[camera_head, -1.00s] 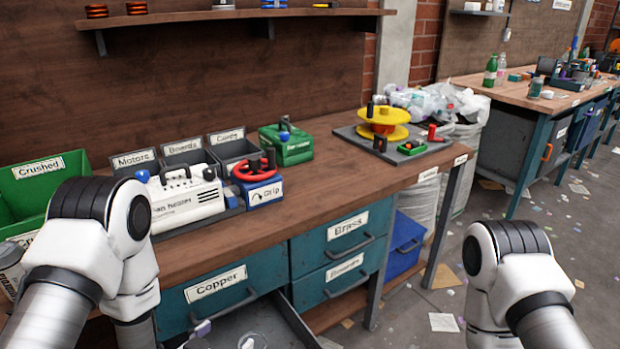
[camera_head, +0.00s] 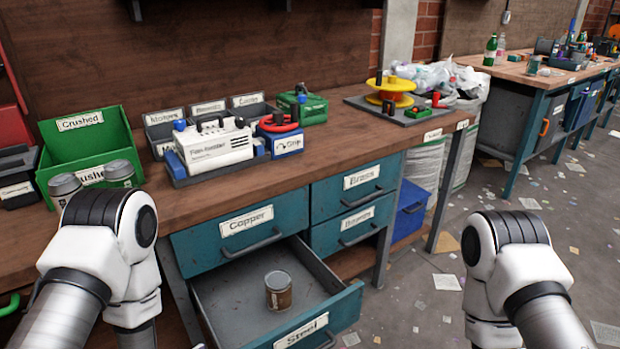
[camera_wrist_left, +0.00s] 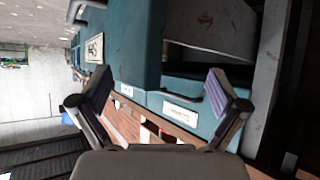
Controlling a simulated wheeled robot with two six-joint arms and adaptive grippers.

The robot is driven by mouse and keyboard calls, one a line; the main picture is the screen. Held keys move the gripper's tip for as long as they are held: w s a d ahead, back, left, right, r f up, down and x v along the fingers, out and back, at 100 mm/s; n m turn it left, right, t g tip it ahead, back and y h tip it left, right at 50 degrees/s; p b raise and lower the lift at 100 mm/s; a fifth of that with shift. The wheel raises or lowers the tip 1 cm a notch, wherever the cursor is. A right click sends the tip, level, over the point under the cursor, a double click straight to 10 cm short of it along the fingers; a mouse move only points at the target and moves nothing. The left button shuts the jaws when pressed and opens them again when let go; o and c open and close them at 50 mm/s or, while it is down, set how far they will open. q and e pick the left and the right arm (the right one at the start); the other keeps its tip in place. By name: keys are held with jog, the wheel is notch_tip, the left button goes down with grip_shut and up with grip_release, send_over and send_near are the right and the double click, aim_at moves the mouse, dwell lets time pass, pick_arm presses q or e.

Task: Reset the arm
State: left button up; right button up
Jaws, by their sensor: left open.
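My left arm (camera_head: 100,250) comes in at the lower left of the head view, in front of the bench; its gripper is hidden below the picture there. In the left wrist view my left gripper (camera_wrist_left: 160,108) is open and empty, its two fingers spread apart with teal drawer fronts (camera_wrist_left: 180,112) behind them. My right arm (camera_head: 515,265) stands at the lower right of the head view over the floor, and its gripper is out of the picture. The Steel drawer (camera_head: 325,318) is pulled open, with a brown can (camera_head: 278,291) standing inside it.
The bench (camera_head: 330,148) holds a green Crushed bin (camera_head: 90,145), two cans, labelled grey bins, a white machine (camera_head: 213,143) and a yellow spool (camera_head: 390,90). The Copper drawer (camera_head: 247,226) is shut above the open one. Scraps litter the floor at right.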

pick_arm(q)
jog(key=s+a+f+n+g+y+b, duration=0.2)
jog(key=s+a+f+g+b, duration=0.15)
jog(key=s+f, duration=0.7)
jog(key=s+a+f+n+g+y, duration=0.1)
jog(key=s+a+f+g, duration=0.15)
jog(key=s, duration=0.35)
jog(key=s+a+f+n+g+y, duration=0.1)
jog(key=s+f+g, duration=0.1)
jog(key=s+g, duration=0.25)
notch_tip(320, 180, up, 24)
jog(key=s+p, duration=0.1)
jog(key=p, duration=2.2)
jog(key=shift+d+p, duration=0.25)
jog(key=shift+p, duration=0.05)
jog(key=shift+s, duration=0.1)
